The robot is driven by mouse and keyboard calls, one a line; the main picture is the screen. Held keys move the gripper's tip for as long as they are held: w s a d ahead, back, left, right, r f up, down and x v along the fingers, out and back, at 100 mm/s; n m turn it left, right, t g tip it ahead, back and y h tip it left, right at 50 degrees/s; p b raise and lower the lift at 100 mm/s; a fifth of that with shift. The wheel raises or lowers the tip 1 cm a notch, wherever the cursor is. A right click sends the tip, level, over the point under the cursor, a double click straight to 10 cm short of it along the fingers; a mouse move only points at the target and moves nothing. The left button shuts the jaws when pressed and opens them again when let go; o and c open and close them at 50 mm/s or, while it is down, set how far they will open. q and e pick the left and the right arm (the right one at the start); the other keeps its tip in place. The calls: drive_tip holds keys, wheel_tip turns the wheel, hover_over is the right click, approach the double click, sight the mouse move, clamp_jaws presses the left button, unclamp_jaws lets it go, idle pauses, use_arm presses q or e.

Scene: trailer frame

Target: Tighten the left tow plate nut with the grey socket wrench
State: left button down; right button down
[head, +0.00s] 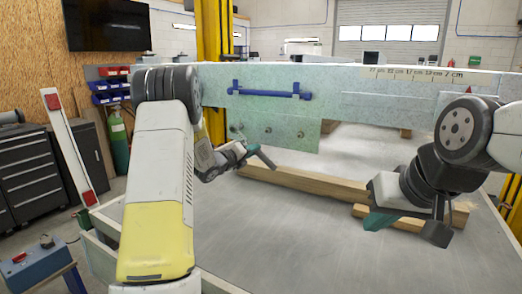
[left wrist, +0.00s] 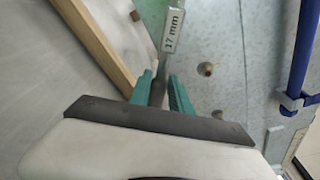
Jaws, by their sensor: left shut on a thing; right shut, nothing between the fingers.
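My left gripper (head: 262,158) is in front of the lower tow plate (head: 294,133) in the head view. In the left wrist view its teal fingers (left wrist: 160,88) are shut on the grey socket wrench (left wrist: 158,86), which carries a "17 mm" label (left wrist: 173,30). Two nuts show on the plate in the left wrist view, an upper one (left wrist: 206,69) and a lower one (left wrist: 217,114); the wrench appears apart from both. The head view shows nuts on the plate at the left (head: 237,128) and middle (head: 268,130). My right gripper (head: 375,222) is shut and empty at the right.
A blue bar (head: 270,94) is fixed on the pale green trailer beam (head: 330,85), above the plate. Wooden beams (head: 310,183) lie on the grey surface (head: 270,225) below. A yellow post (head: 208,40) stands behind. The front of the grey surface is clear.

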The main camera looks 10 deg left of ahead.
use_arm(q)
drive_tip(key=shift+a+f, duration=0.15)
drive_tip(key=shift+a, duration=0.1)
idle(0.8)
drive_tip(key=c, duration=1.9)
unclamp_jaws()
drive_tip(key=shift+c, duration=0.2)
clamp_jaws()
drive_tip(key=shift+d, duration=0.15)
drive_tip(key=shift+s, duration=0.1)
drive_tip(key=shift+s, duration=0.25)
